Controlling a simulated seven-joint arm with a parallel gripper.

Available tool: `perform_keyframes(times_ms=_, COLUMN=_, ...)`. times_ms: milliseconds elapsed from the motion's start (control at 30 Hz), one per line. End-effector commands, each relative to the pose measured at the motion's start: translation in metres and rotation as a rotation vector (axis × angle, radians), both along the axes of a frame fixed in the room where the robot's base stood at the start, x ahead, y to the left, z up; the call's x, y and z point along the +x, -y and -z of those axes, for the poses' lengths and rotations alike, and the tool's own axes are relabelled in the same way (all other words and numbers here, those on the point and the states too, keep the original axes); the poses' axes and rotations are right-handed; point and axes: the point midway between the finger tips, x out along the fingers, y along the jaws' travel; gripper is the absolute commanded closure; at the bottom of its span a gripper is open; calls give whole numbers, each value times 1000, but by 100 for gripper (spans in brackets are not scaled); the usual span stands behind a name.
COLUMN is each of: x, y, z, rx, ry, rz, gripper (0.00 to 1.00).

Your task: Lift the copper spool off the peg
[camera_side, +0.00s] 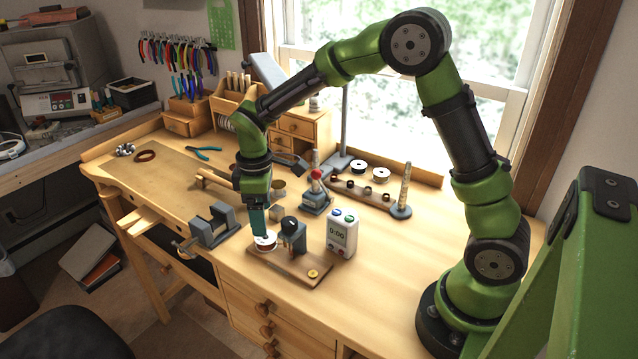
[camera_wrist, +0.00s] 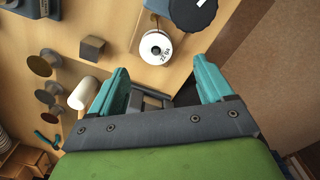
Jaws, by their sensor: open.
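The copper spool (camera_side: 265,243) has white flanges and sits at the left end of a small wooden base (camera_side: 290,270) on the bench. In the wrist view the spool (camera_wrist: 156,47) shows a white face with a printed label and a dark centre hole. The peg cannot be clearly made out. My gripper (camera_side: 262,232) points down, right over the spool in the side view. In the wrist view my gripper (camera_wrist: 160,66) has its two teal fingers wide apart, with the spool ahead between their tips. Nothing is held. Contact with the spool cannot be told.
A grey post with a black knob (camera_side: 291,226) stands on the base, close right of the spool. A grey vise (camera_side: 213,225) is to the left.

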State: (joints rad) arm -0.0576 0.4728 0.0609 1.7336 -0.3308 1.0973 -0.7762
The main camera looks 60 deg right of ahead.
Motion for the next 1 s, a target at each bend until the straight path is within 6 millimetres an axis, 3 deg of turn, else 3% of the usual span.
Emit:
perform_keyframes(times_ms=267, x=0, y=2, z=23, rx=-1, ry=-2, rz=0, gripper=20)
perform_keyframes(times_ms=533, x=0, y=7, z=61, rx=0, ry=-2, rz=0, gripper=20)
perform_keyframes(times_ms=833, x=1, y=7, z=67, rx=0, ry=0, rz=1, gripper=20)
perform_keyframes(times_ms=867, x=1, y=7, z=67, rx=0, ry=0, rz=1, gripper=21)
perform_keyframes(times_ms=1000, x=1, y=7, z=67, rx=0, ry=1, rz=0, gripper=43)
